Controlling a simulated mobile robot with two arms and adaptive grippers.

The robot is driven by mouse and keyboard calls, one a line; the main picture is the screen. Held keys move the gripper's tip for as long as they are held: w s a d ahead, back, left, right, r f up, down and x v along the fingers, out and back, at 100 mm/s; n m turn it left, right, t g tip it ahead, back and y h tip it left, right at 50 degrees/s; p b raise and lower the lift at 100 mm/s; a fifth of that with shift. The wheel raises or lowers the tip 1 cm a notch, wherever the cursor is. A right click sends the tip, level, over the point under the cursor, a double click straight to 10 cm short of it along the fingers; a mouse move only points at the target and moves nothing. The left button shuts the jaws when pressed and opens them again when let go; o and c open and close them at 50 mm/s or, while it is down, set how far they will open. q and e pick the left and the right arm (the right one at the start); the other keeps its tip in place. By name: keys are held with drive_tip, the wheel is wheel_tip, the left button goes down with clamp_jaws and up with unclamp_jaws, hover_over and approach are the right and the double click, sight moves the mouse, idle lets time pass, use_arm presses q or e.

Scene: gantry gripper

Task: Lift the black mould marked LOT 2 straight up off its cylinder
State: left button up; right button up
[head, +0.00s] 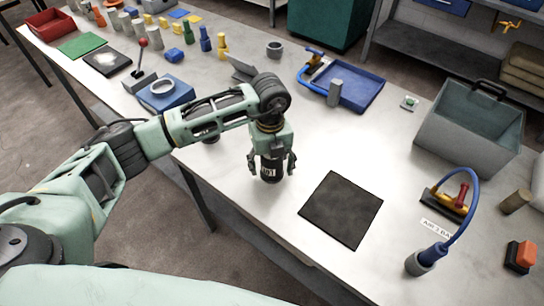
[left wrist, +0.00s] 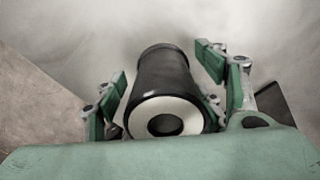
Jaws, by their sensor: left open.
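The black mould (head: 269,177) stands upright on the white table, below my left gripper (head: 272,167). In the left wrist view the mould (left wrist: 165,82) shows a black side and a pale ring-shaped end with a dark round hole. My left gripper (left wrist: 163,72) is open there, its green-padded fingers on both sides of the mould, with gaps visible. The cylinder cannot be made out clearly. My right gripper is not in view.
A dark square mat (head: 342,210) lies to the right of the mould. Beyond are a blue tray (head: 362,88), a grey bin (head: 455,146) and a blue hose (head: 476,205). A blue block with a ring (head: 164,97) stands left, behind my arm. The table's front edge is near.

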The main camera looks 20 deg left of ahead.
use_arm(q)
drive_tip(key=shift+f, duration=0.85)
drive_tip(key=shift+c, duration=0.4)
drive_tip(key=c, duration=1.1)
